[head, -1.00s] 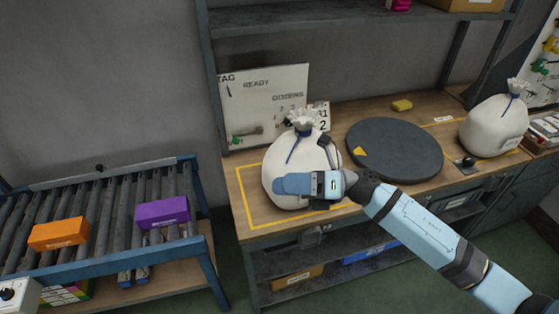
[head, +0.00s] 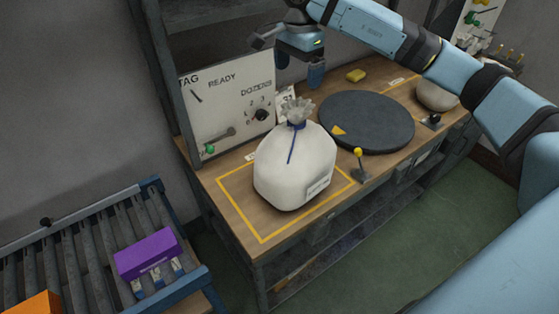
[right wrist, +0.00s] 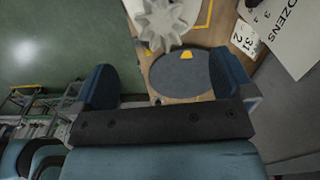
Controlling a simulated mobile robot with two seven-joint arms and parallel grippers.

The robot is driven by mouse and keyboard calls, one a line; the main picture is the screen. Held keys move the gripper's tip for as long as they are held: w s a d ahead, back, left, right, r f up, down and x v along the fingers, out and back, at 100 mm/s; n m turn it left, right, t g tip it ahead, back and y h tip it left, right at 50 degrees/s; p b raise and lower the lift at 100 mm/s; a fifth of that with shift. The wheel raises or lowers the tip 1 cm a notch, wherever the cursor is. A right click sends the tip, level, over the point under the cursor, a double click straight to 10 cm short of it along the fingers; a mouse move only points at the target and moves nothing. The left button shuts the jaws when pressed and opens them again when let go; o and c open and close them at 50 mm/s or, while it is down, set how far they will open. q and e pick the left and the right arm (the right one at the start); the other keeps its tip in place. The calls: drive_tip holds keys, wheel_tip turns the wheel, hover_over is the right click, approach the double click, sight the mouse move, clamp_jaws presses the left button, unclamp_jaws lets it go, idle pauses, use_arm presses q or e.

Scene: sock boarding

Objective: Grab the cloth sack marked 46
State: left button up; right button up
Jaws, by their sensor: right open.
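A white cloth sack (head: 292,172) stands upright on the workbench inside a yellow taped outline. Its gathered neck is tied with a blue cord, and a label low on its front is too small to read. My right gripper (head: 299,68) is above and beyond the sack's neck, open and empty. In the right wrist view the open fingers (right wrist: 164,85) are apart, with the sack's gathered top (right wrist: 163,22) beyond them. A second white sack (head: 437,96) stands at the far right, partly hidden by my right arm. My left gripper is out of view.
A dark round turntable (head: 366,122) lies right of the near sack. A yellow-knobbed lever (head: 359,165) stands at the bench's front edge. A white panel (head: 228,103) is behind. A roller conveyor (head: 80,240) with purple (head: 147,252) and orange (head: 35,304) boxes is at lower left.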

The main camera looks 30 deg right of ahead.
sight(298, 106)
drive_tip(key=shift+d+f, duration=0.2)
drive_tip(key=shift+f, duration=0.15)
wheel_tip(298, 106, down, 7)
drive_tip(key=shift+s+d+f+p, duration=0.1)
drive_tip(key=shift+s+p, duration=0.05)
drive_tip(key=shift+p, duration=0.45)
drive_tip(key=shift+w+f+p, duration=0.2)
drive_tip(key=shift+f+p, duration=0.7)
drive_tip(key=shift+f, duration=1.95)
drive_tip(key=c, duration=1.7)
